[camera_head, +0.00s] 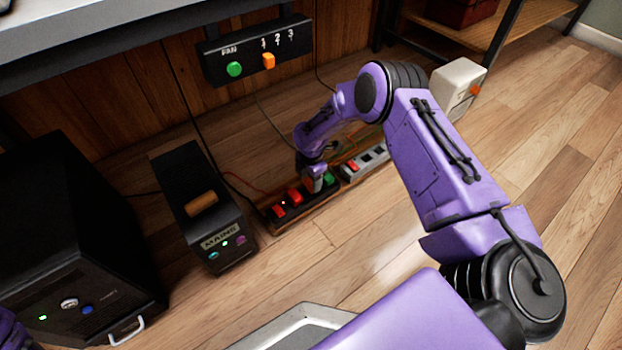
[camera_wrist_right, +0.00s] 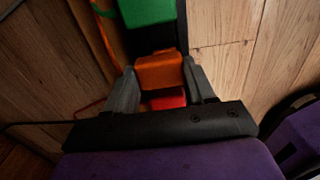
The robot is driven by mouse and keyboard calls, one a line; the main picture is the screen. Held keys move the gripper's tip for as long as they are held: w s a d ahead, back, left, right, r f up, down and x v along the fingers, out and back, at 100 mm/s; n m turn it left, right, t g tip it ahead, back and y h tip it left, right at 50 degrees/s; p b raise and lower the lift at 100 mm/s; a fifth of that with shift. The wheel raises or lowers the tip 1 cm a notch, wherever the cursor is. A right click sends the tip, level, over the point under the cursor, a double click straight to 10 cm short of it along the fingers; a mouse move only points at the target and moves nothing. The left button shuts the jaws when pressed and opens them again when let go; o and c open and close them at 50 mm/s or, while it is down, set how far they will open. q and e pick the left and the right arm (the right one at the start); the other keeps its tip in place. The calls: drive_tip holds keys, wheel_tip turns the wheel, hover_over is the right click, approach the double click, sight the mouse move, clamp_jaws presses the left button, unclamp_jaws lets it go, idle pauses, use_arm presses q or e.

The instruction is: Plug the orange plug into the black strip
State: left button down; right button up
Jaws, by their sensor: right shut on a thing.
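The black strip (camera_head: 303,211) lies on the wooden floor in the head view, with red and green plugs on it. My right gripper (camera_head: 313,184) reaches down over its middle. In the right wrist view the right gripper (camera_wrist_right: 163,80) is shut on the orange plug (camera_wrist_right: 160,71), one grey finger on each side. The plug is in line with the strip (camera_wrist_right: 152,42), between a green plug (camera_wrist_right: 147,11) and a red one (camera_wrist_right: 168,101). I cannot tell whether it is seated or just above. My left gripper is not in view.
A white strip (camera_head: 366,163) lies beyond the black strip's right end. The black MAINS box (camera_head: 205,215) stands to its left, and a large black case (camera_head: 75,240) farther left. A FAN switch panel (camera_head: 255,52) hangs above. Thin cables run behind the strip.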

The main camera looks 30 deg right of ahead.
drive_tip(key=shift+f+b, duration=0.65)
drive_tip(key=shift+f, duration=0.35)
drive_tip(key=o, duration=1.3)
drive_tip(key=shift+f, duration=0.1)
